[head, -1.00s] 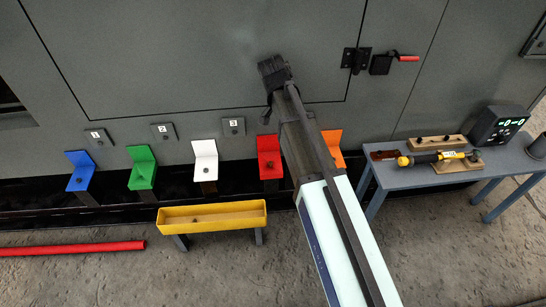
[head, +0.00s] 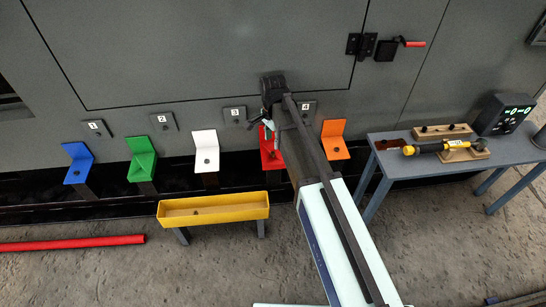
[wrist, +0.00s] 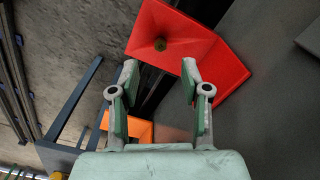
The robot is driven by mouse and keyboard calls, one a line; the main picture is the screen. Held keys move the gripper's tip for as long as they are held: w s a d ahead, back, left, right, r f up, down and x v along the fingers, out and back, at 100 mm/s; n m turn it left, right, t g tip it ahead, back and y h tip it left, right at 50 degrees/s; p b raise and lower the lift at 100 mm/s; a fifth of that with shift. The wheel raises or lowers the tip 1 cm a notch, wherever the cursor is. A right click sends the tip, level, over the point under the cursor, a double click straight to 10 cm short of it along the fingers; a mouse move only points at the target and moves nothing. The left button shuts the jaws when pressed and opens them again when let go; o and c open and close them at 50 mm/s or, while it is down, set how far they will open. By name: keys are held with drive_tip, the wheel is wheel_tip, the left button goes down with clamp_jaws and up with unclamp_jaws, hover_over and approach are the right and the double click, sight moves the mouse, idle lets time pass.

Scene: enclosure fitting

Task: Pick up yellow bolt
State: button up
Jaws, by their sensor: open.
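A small olive-brown bolt (wrist: 160,44) sits on the red bracket (wrist: 185,35) in the wrist view. In the head view my arm partly covers the red bracket (head: 268,158). My gripper (wrist: 160,72) is open and empty, its two fingers pointing toward the red bracket with the bolt between and beyond their tips. In the head view my gripper (head: 268,130) is at the top of the red bracket. A small dark bolt (head: 195,212) lies in the yellow tray (head: 240,213). No plainly yellow bolt can be told in these frames.
Blue (head: 77,165), green (head: 141,160), white (head: 206,152) and orange (head: 334,140) brackets line the grey enclosure wall (head: 200,60). A blue-grey table (head: 410,165) with a yellow-black tool (head: 437,147) stands right. A red bar (head: 70,243) lies on the floor.

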sight(273, 155)
drive_tip(key=shift+w+d+f+b, duration=0.1)
drive_tip(key=shift+f+b, duration=0.45)
drive_tip(key=shift+f, duration=1.15)
drive_tip(key=shift+w+d+f+b, duration=0.1)
drive_tip(key=shift+f+b, duration=0.45)
drive_tip(key=shift+f, duration=1.1)
clamp_jaws()
